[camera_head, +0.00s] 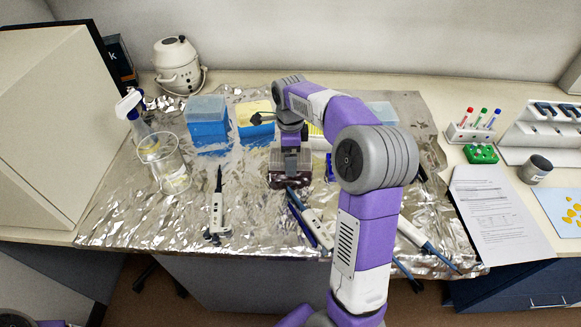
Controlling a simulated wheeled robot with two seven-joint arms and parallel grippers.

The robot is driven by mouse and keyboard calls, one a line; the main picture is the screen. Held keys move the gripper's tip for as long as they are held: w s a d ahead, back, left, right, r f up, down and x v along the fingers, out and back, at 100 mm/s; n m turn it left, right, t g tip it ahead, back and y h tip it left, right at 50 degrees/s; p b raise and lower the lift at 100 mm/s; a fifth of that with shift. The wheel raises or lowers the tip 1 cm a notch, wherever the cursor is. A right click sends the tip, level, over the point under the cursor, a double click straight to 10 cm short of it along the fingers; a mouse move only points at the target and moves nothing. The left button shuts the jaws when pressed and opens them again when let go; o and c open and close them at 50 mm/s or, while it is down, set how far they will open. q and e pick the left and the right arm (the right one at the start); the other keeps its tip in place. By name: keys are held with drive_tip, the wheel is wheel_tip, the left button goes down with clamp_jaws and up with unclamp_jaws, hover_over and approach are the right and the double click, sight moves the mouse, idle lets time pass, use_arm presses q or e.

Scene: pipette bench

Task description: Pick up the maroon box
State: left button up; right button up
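The maroon box (289,182) sits on the foil-covered bench near the middle of the view. Its dark maroon lower part shows, with a greyish, see-through-looking upper part. My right arm reaches in from the bottom right and bends over the bench. My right gripper (291,158) points down directly at the top of the box and overlaps it in the picture. The wrist hides part of the box, and the fingertips are too small to tell whether they grip it. My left gripper is not in view.
Blue boxes (207,128) stand behind to the left. A glass beaker (164,165) and spray bottle stand at left. Pipettes lie in front: one (217,210) left of the box, others to its right. A tube rack (469,133) and paper (497,210) are at right.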

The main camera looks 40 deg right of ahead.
wheel_tip(320, 180, down, 3)
drive_tip(key=shift+f+b, duration=0.15)
drive_tip(key=shift+b, duration=0.3)
drive_tip(key=c, duration=0.7)
